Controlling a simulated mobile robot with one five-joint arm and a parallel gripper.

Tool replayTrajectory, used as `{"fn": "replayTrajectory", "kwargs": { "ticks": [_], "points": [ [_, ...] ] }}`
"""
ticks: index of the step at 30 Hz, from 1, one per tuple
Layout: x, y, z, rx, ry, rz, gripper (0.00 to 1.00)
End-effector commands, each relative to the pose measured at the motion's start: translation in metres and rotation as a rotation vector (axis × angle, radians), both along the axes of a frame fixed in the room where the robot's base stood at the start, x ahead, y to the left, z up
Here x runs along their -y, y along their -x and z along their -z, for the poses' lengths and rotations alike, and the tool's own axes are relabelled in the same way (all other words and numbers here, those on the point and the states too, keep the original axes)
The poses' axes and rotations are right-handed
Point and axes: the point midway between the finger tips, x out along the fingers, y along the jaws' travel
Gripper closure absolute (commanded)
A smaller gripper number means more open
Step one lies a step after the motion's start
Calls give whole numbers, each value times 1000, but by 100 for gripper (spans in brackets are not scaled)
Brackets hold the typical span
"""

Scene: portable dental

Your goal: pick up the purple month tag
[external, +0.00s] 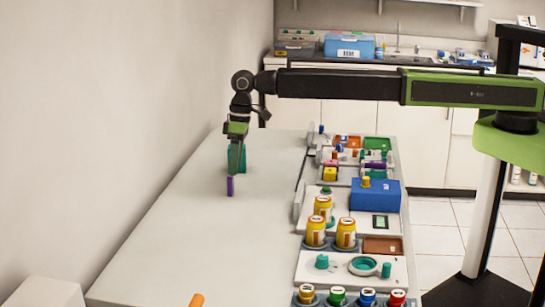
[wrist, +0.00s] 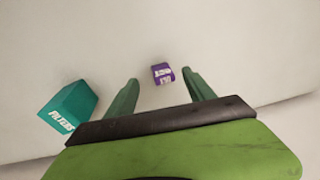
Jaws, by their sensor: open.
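The purple month tag (external: 230,186) is a small block on the white tabletop (external: 190,230), near its left side in the external view. In the wrist view the purple tag (wrist: 162,74) shows white lettering, too small to read surely. It appears between and just beyond the two green fingertips. My gripper (external: 237,170) points down over the table, close to the tag. In the wrist view my gripper (wrist: 161,84) is open, with nothing between its fingers. I cannot tell whether a finger touches the tag.
A teal block (wrist: 70,108) with white lettering stands left of my gripper; it shows behind my gripper in the external view (external: 242,156). Trays with yellow jars (external: 316,231) and a blue box (external: 375,195) line the right side. An orange object (external: 197,300) lies at the front.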

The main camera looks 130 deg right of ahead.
Motion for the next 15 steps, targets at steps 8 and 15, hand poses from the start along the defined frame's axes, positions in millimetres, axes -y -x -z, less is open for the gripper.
{"fn": "replayTrajectory", "kwargs": {
  "ticks": [8, 15],
  "points": [
    [3, -10, 22, 0, 0, 0, 38],
    [3, -19, 51, 1, 1, 0, 38]
  ]
}}
